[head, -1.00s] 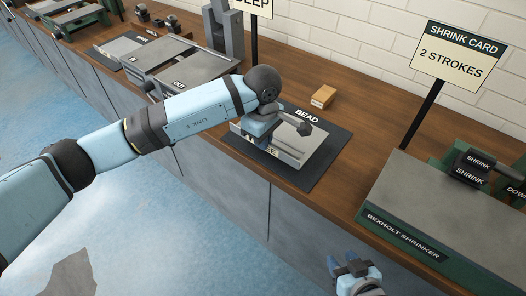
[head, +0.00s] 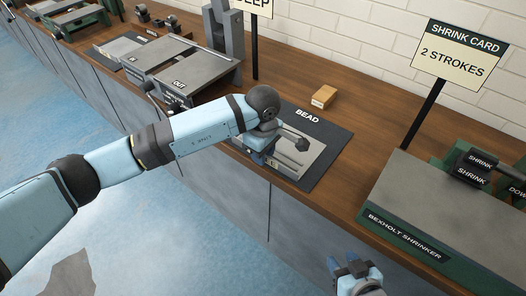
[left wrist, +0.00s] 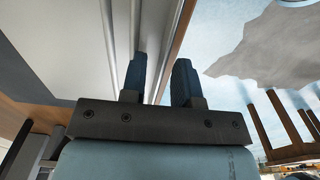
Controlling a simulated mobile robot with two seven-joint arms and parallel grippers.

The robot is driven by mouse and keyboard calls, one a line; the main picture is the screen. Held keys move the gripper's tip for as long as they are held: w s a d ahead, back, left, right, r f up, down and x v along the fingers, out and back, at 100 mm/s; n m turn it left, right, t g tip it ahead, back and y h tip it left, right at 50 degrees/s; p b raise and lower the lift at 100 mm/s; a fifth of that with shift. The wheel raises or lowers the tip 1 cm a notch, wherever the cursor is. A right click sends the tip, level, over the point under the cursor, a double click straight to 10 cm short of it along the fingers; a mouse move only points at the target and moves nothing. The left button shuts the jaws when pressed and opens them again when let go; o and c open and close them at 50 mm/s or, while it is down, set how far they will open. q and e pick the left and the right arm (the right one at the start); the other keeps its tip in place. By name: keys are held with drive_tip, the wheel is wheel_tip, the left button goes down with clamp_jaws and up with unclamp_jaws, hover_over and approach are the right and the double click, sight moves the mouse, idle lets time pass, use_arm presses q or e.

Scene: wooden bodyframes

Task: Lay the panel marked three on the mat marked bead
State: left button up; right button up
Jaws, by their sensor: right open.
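The grey panel (head: 305,155) lies flat over the dark mat marked BEAD (head: 335,137), its near side close to the mat's front edge. I cannot tell whether it fully touches the mat. Its marking is mostly hidden by my left gripper, so I cannot read it. My left gripper (head: 257,156) is at the panel's near left side. My right gripper (head: 350,268) is open and empty, in front of the bench.
A small wooden block (head: 324,97) sits behind the mat. The green and grey Bexholt shrinker (head: 425,200) stands to the right with its shrink card sign (head: 455,55). A grey machine marked OUT (head: 195,72) stands to the left. Bare bench shows between mat and shrinker.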

use_arm(q)
drive_tip(key=shift+r, duration=0.15)
wheel_tip(320, 180, up, 12)
drive_tip(key=shift+p, duration=0.45)
